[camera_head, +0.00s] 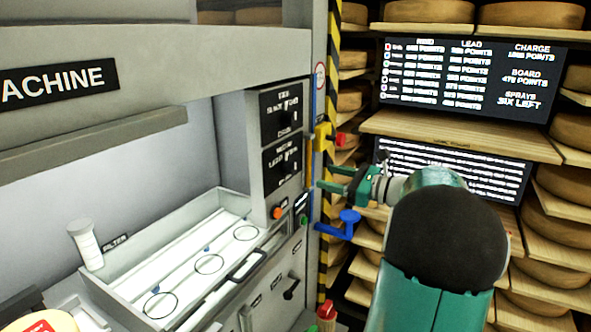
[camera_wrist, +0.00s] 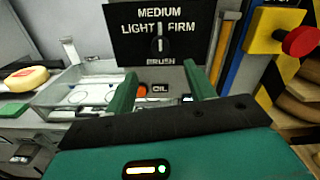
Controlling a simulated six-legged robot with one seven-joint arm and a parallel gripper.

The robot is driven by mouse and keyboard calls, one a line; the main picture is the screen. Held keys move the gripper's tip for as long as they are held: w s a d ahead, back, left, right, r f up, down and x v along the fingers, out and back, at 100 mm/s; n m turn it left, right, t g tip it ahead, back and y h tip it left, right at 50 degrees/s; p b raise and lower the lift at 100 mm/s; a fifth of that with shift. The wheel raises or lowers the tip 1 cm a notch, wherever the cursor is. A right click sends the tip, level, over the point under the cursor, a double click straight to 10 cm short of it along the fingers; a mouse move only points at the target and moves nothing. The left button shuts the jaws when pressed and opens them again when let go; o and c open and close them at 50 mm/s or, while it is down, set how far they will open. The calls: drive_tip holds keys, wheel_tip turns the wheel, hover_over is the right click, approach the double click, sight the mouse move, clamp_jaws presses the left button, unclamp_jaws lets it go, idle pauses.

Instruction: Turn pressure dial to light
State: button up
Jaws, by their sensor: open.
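The pressure dial (camera_wrist: 159,40) is on a black panel in the wrist view, marked LIGHT at left, MEDIUM on top and FIRM at right. Its slim knob stands upright, pointing towards MEDIUM. In the head view this dial panel (camera_head: 282,158) is the lower of two black panels on the grey machine; its knob is too small to read there. My gripper (camera_head: 323,178) is to the right of the panel in the head view. It also shows in the wrist view (camera_wrist: 160,71), its two green fingers apart and empty, below the knob and not touching it.
An orange button (camera_head: 277,213) and a green button (camera_head: 303,220) sit below the panels. A blue handle (camera_head: 338,226) and a yellow box with a red knob (camera_wrist: 281,33) are at right. A tray (camera_head: 190,272) lies left; cheese shelves (camera_head: 460,133) stand behind.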

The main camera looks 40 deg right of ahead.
sight(295, 169)
drive_tip(key=x, duration=1)
drive_tip(key=shift+w, duration=0.25)
drive_tip(key=shift+f, duration=0.1)
drive_tip(key=c, duration=1)
